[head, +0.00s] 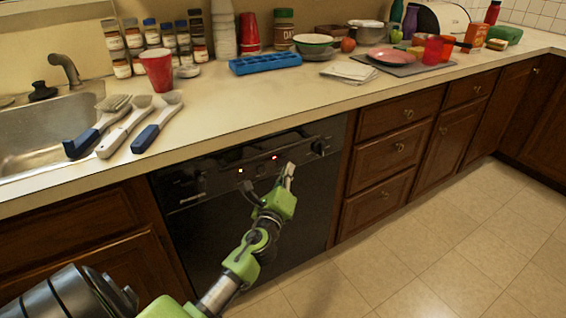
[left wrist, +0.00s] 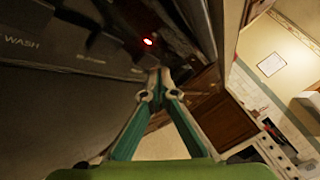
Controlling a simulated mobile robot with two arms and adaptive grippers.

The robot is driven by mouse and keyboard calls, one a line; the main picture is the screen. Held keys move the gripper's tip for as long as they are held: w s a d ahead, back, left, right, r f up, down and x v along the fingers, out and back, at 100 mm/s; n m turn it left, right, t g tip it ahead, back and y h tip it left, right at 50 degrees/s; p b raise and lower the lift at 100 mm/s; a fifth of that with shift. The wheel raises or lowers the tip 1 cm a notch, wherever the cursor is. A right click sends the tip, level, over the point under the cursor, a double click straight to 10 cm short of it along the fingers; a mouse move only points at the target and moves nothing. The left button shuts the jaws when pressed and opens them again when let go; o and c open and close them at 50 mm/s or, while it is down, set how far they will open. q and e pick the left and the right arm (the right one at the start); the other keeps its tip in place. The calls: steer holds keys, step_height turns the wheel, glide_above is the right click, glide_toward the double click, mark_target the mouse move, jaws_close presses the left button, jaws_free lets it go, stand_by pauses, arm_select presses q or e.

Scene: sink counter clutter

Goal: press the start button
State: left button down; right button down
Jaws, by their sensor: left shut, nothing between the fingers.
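The black dishwasher (head: 240,215) is set under the counter. Its control panel (head: 215,180) runs along the top and carries a red light (head: 275,157) and a small pale light (head: 240,170). My left gripper (head: 290,165) is shut and empty in front of the panel, just right of the red light. In the left wrist view the closed fingertips (left wrist: 159,76) are below the red light (left wrist: 148,42), beside the dark panel (left wrist: 75,50), which bears the word WASH. I cannot tell which button is start, or whether the fingertips touch the panel. My right gripper is not in view.
The counter (head: 215,105) above holds brushes (head: 122,130), a red cup (head: 157,68), a blue tray (head: 265,63), bowls and jars. Wooden drawers (head: 385,150) stand right of the dishwasher. The tiled floor (head: 430,245) in front is clear.

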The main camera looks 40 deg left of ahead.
arm_select(q)
steer(key=d, duration=0.1)
steer(key=s+d, duration=0.1)
steer(key=d, duration=0.1)
steer(key=s+d, duration=0.1)
steer(key=shift+d, duration=0.35)
steer(key=shift+w, duration=0.1)
stand_by(0.6)
